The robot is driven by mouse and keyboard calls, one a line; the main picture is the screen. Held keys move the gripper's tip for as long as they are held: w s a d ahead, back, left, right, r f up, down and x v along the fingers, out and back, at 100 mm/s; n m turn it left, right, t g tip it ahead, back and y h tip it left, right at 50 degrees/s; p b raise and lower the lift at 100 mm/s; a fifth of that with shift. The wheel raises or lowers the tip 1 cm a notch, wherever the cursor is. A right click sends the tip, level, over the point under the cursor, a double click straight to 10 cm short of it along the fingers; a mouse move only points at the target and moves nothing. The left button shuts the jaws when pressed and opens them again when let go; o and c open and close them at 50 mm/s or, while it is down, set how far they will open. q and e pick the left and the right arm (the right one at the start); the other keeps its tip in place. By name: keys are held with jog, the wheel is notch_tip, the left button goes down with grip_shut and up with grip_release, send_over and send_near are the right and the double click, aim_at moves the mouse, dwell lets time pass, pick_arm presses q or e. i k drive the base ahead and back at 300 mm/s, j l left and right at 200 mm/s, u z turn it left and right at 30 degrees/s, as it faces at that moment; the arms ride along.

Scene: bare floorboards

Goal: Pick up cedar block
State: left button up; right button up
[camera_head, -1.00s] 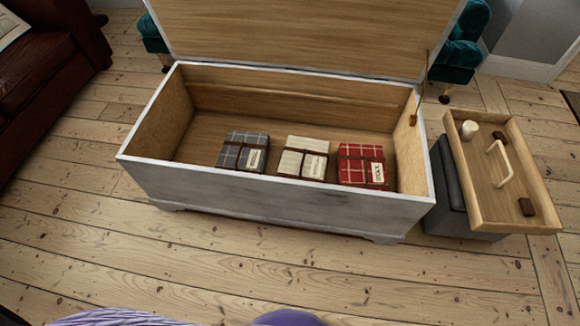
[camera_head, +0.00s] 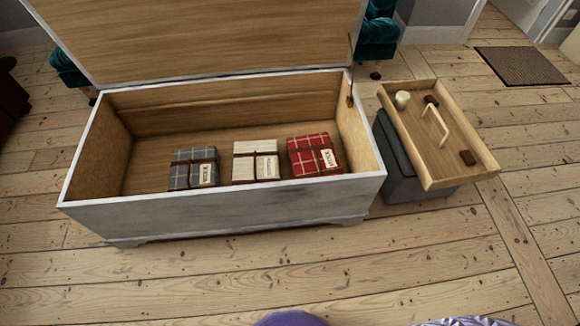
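Two small dark brown blocks lie in the shallow wooden tray at the right. One brown block (camera_head: 431,101) is near the far end, beside a pale cylinder (camera_head: 402,99). The other brown block (camera_head: 467,158) is near the close right corner. Both look like wood, but I cannot tell which is cedar. The wooden tray (camera_head: 409,141) rests on a dark grey box-shaped stool (camera_head: 392,158). Neither of my grippers shows in the head view.
An open white chest (camera_head: 240,215) stands left of the tray, lid up. It holds a grey plaid bundle (camera_head: 182,172), a cream bundle (camera_head: 243,167) and a red plaid bundle (camera_head: 303,155). A pale arched handle (camera_head: 435,122) stands in the tray. A doormat (camera_head: 520,66) lies behind right.

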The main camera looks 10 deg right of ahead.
aim_at(466, 157)
jog(key=z, duration=1.75)
